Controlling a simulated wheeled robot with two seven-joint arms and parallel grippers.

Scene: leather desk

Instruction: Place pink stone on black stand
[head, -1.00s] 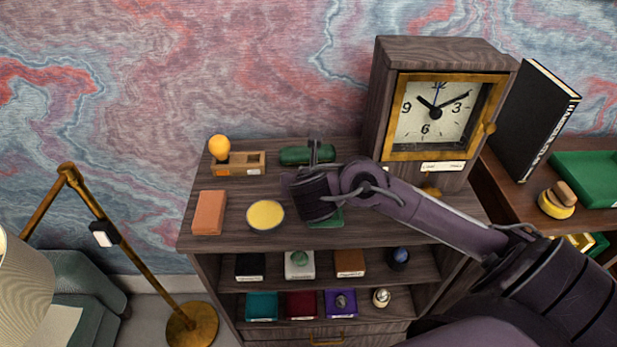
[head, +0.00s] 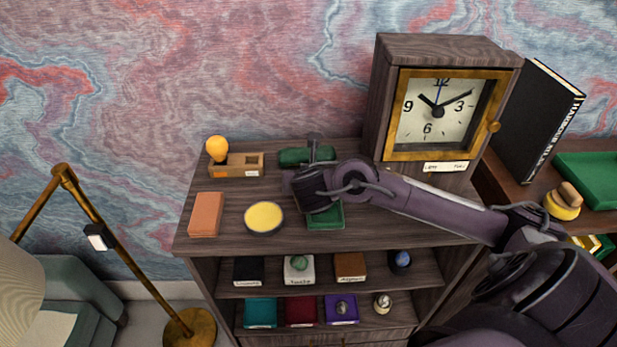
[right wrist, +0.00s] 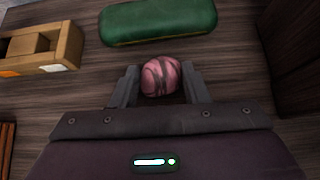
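The pink stone (right wrist: 160,76), round with dark veins, sits between the two fingers of my right gripper (right wrist: 160,84) in the right wrist view. Whether the stone touches the cabinet top cannot be told. In the head view my right gripper (head: 316,190) is over the cabinet top, and the stone is hidden there. The black stand (head: 248,270) is a small labelled block on the shelf below, at the left, with nothing visible on it. My left gripper is not in view.
A green case (head: 302,156) lies just behind the gripper, a green square (head: 326,217) in front. The clock (head: 434,110) stands right. A yellow disc (head: 264,217) lies left. Beside the black stand is a white stand (head: 299,274) bearing a green stone; the top overhangs this shelf.

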